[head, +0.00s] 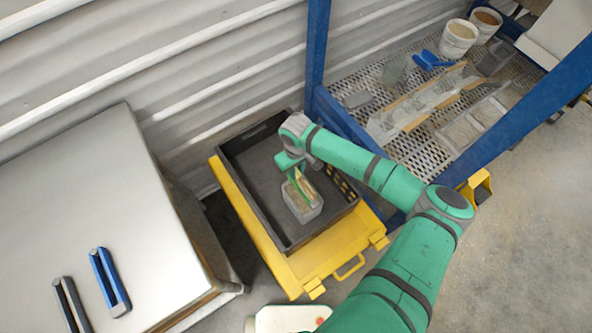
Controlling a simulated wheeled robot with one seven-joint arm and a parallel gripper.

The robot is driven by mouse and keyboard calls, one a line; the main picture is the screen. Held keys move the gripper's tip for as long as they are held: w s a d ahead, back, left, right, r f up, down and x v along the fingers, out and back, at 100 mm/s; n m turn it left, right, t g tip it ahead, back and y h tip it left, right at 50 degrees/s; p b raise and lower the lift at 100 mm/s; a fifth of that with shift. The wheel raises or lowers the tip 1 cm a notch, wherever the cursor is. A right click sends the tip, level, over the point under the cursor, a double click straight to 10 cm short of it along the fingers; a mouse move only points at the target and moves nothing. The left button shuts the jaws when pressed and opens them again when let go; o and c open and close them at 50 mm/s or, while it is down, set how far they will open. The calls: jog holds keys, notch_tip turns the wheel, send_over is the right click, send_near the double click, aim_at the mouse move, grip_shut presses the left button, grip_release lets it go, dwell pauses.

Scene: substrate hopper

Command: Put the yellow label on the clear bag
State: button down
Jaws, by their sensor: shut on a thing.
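My gripper (299,184) is over the black crate, pointing down at the clear bag. It is shut on a small yellow piece, the yellow label (297,174), of which only a sliver shows by the green fingers. The clear bag (303,212), filled with pale tan material, sits upright in the crate just below my gripper. The fingers partly cover the bag's top, and I cannot tell whether the label touches it.
The black crate (231,157) sits on a yellow cart (297,276). At left is a steel table (90,210) with a blue-handled tool (110,282) and a grey one (71,305). At right, a mesh rack (365,83) with blue posts holds bags, a blue scoop (432,61) and white buckets (458,38).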

dwell(0.3)
jog(key=c, duration=1)
grip_release()
jog(key=shift+r, duration=0.15)
jog(key=shift+r, duration=3.4)
